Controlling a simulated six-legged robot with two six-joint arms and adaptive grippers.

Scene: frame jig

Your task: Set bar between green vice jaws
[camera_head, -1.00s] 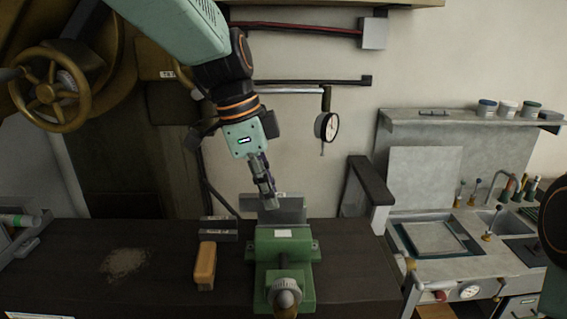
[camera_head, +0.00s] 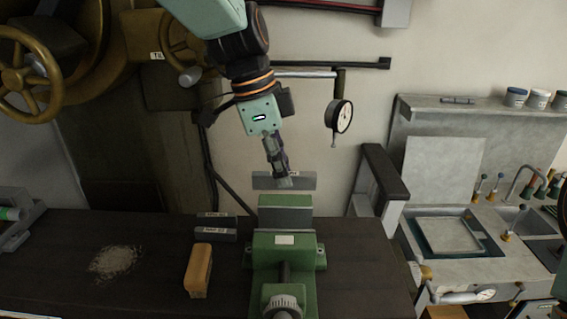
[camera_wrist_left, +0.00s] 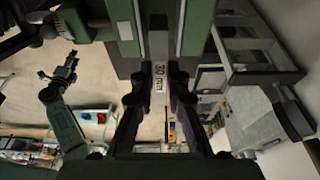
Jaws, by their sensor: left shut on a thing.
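My left gripper (camera_head: 280,176) is shut on a grey bar (camera_head: 300,181), which lies crosswise above the green vice (camera_head: 264,262). A gap shows between the bar and the vice's rear jaw (camera_head: 285,215) in the head view. In the left wrist view the bar (camera_wrist_left: 160,50) carries a "30 mm" label and sits between both fingers (camera_wrist_left: 160,95); the green jaws (camera_wrist_left: 196,28) show beyond it on either side. My right gripper (camera_wrist_left: 68,68) appears small at the left of the wrist view; its finger state is unclear.
Two dark grey labelled bars (camera_head: 214,235) and an orange-brown block (camera_head: 199,268) lie on the dark bench (camera_head: 150,285) left of the vice. A dial gauge (camera_head: 340,116) hangs on the wall behind. A grey sink unit (camera_head: 450,235) stands at the right.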

